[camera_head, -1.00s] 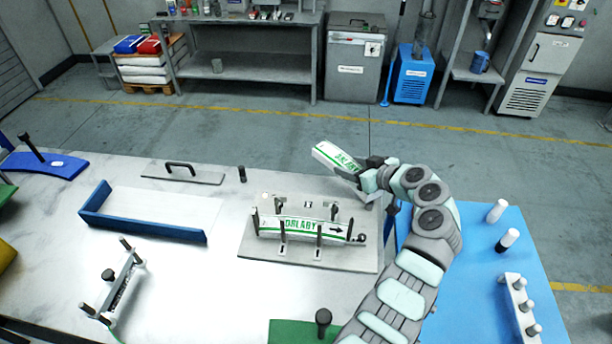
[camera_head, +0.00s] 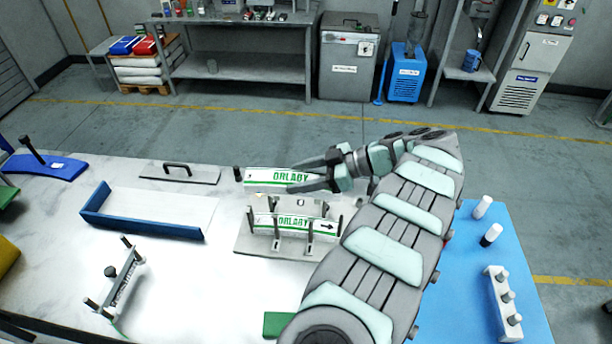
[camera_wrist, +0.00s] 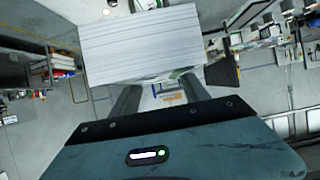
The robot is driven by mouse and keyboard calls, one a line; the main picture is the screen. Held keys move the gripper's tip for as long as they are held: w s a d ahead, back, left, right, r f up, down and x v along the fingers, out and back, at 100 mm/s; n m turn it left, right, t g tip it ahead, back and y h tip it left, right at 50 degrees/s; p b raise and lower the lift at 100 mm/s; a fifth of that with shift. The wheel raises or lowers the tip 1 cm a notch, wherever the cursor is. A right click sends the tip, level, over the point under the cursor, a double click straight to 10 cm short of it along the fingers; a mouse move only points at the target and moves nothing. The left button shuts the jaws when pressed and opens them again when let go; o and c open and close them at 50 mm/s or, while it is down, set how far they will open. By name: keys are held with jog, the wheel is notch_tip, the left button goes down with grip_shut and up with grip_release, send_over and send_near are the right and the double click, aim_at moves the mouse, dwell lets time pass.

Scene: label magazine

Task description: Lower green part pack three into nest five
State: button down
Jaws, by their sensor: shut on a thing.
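A white label pack with green print and green edge lines (camera_head: 262,175) is held by my gripper (camera_head: 308,178), which is shut on its right part. The pack hangs roughly level behind and above the grey plate (camera_head: 255,245). In the wrist view the pack shows as a block of stacked sheets (camera_wrist: 140,45) beyond the gripper fingers (camera_wrist: 162,92). A similar green-printed pack (camera_head: 292,224) sits between upright dark posts on the plate, with an arrow at its right end. No number for the held pack or the nest can be read.
A blue-edged tray (camera_head: 150,225) lies on the left of the table, with a handled plate (camera_head: 180,174) behind it. A post fixture (camera_head: 118,280) stands front left. A blue mat (camera_head: 505,245) with white-and-black pegs is at right. My arm covers the plate's right side.

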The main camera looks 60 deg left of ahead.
dwell(0.4)
jog(key=shift+f+b, duration=0.65)
jog(key=shift+f, duration=2.2)
jog(key=shift+w+p, duration=0.1)
jog(key=shift+p, duration=0.55)
jog(key=shift+f+b, duration=3.25)
jog(key=shift+b, duration=0.65)
jog(key=shift+r, duration=0.2)
jog(key=shift+r+p, duration=1.4)
jog(key=shift+r, duration=1.3)
